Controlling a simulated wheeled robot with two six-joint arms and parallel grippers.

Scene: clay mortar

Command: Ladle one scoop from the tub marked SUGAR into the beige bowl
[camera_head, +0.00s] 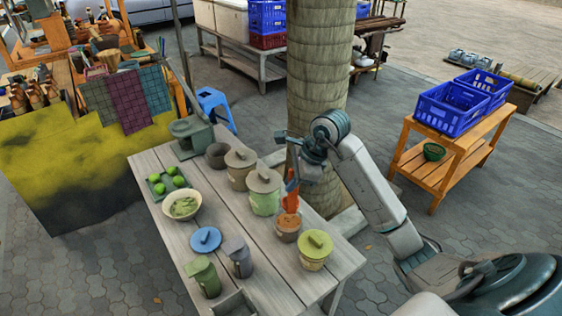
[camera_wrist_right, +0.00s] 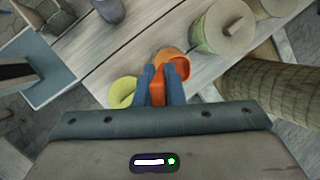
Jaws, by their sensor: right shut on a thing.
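My right gripper (camera_head: 294,172) is shut on an upright orange ladle handle (camera_head: 291,196). In the right wrist view the handle (camera_wrist_right: 157,86) sits between the two blue fingers (camera_wrist_right: 158,80). The handle's lower end is at an open orange-brown tub (camera_head: 288,229); the ladle's cup is hidden, and I cannot tell whether it is inside. The beige bowl (camera_head: 182,204) stands at the table's left side with greenish contents. Lidded tubs stand nearby: brown (camera_head: 240,170), pale green (camera_head: 264,194) and yellow-lidded (camera_head: 314,250). No SUGAR marking is readable. My left gripper is not in view.
A tray of limes (camera_head: 153,181) and a mortar (camera_head: 216,156) are behind. A tree trunk (camera_head: 318,90) stands close behind the table.

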